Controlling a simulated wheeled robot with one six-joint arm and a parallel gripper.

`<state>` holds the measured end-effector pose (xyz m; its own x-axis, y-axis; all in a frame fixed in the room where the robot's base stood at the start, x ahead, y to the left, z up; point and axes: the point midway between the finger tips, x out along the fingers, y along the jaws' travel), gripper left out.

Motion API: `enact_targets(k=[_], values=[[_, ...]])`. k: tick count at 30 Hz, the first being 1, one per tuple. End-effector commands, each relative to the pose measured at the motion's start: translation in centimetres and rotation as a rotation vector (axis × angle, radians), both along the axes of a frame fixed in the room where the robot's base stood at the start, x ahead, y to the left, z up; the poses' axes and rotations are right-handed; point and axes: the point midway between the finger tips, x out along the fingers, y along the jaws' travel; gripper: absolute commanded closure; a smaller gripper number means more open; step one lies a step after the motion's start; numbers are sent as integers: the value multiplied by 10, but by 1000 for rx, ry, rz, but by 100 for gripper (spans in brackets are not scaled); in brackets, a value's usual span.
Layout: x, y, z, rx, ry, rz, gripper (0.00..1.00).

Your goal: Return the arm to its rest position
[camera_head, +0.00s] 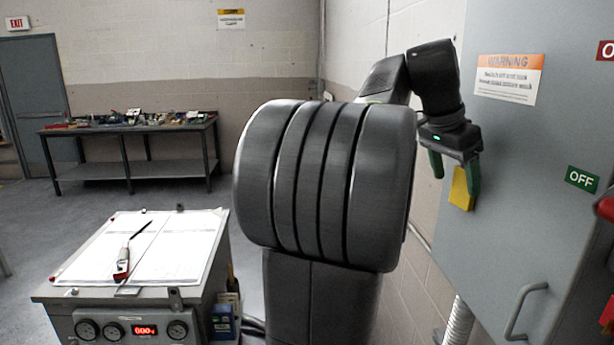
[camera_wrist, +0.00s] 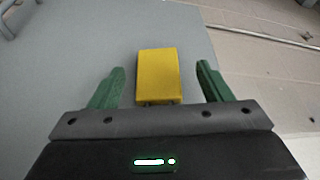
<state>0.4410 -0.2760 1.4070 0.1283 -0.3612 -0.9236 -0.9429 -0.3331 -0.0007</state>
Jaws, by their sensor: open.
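My gripper (camera_head: 455,184) is at the upper right in the head view, pointing down beside the grey cabinet. Its two green fingers are spread. A yellow block (camera_head: 461,190) shows between and just below the fingers. In the wrist view, my gripper (camera_wrist: 161,68) has a finger on each side of the yellow block (camera_wrist: 158,75), with a clear gap on both sides. The block shows against a grey surface; I cannot tell what it is fixed to. My arm is bent, rising behind my dark ribbed body part and dropping down to the gripper.
The grey cabinet (camera_head: 530,135) stands close on the right, with a handle (camera_head: 523,312) low down and an OFF label (camera_head: 582,179). A test cart (camera_head: 140,300) with papers and a red-handled tool stands at lower left. A workbench (camera_head: 130,128) stands behind, with open floor before it.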

Motion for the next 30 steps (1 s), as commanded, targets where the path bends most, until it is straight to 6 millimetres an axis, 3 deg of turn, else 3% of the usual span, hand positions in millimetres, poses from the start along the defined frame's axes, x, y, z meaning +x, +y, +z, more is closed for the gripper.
enact_targets(k=[7, 27, 29, 30], values=[[1, -12, 1, -2, -2, 0, 28], [-14, 35, 115, -1, -1, 3, 28], [-16, 38, 120, 0, 0, 1, 28], [-15, 34, 108, 1, 5, -1, 28]])
